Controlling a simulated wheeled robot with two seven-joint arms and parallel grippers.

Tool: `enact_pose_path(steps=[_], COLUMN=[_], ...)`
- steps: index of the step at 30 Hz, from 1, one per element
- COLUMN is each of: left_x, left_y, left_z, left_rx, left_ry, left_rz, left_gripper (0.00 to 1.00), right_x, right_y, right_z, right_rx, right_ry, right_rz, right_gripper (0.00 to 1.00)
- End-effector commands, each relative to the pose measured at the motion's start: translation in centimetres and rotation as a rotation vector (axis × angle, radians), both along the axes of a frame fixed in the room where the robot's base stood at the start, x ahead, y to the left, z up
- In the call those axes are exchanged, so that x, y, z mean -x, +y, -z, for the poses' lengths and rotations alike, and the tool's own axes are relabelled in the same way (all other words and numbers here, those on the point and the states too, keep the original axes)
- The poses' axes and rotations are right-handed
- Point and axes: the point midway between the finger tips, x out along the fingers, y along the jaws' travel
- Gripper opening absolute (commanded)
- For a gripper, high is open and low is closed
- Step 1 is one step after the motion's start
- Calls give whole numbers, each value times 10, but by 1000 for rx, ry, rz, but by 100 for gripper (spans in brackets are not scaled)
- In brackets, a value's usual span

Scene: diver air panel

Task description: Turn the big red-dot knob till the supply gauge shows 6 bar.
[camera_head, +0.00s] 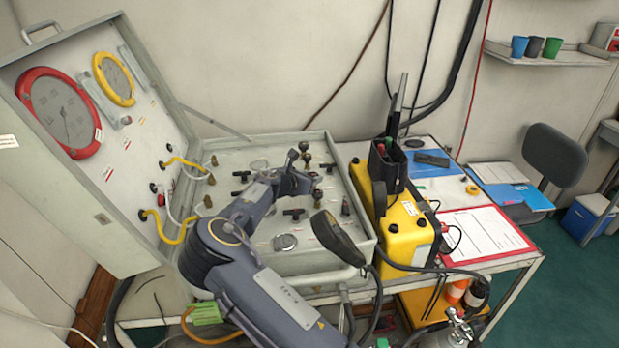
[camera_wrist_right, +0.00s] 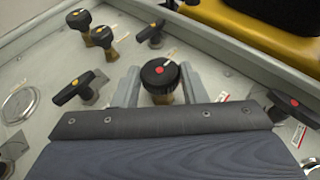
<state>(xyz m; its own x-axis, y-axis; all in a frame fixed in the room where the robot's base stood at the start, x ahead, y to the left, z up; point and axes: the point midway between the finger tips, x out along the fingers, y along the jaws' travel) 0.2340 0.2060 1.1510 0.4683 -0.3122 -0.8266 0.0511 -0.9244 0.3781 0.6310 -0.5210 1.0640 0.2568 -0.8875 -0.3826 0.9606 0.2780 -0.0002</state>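The big round black knob with a red dot (camera_wrist_right: 160,72) stands on a brass stem in the right wrist view. My right gripper (camera_wrist_right: 160,85) has one finger on each side of it, very close to its rim. I cannot tell whether the fingers press on it. In the head view my right gripper (camera_head: 298,180) is low over the panel and hides much around it. A red-rimmed gauge (camera_head: 62,112) and a smaller yellow-rimmed gauge (camera_head: 114,79) sit in the raised lid. The red one's needle points downward, but its scale is too small to read. My left gripper is not in view.
A red-dot T-handle (camera_wrist_right: 290,104), a yellow-dot T-handle (camera_wrist_right: 82,88) and two yellow-dot knobs (camera_wrist_right: 102,36) surround the knob. The panel's wall (camera_head: 368,250) and a yellow case (camera_head: 405,225) stand to the right. Yellow hoses (camera_head: 182,163) join the lid to the panel.

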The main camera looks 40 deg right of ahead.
Motion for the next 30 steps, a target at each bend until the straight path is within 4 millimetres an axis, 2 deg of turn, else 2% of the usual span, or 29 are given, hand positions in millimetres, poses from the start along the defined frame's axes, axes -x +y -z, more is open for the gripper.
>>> enact_pose_path(steps=[1, 3, 14, 30], left_x=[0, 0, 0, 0], left_y=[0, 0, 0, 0], left_z=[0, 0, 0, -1], left_rx=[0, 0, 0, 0], left_ry=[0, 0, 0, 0], left_rz=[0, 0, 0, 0], left_gripper=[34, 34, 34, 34], right_x=[0, 0, -2, -8], right_y=[0, 0, 0, 0], right_z=[0, 0, 0, -1], right_rx=[0, 0, 0, 0], right_ry=[0, 0, -2, -5], right_rz=[0, 0, 67, 387], right_gripper=[22, 16, 16, 16])
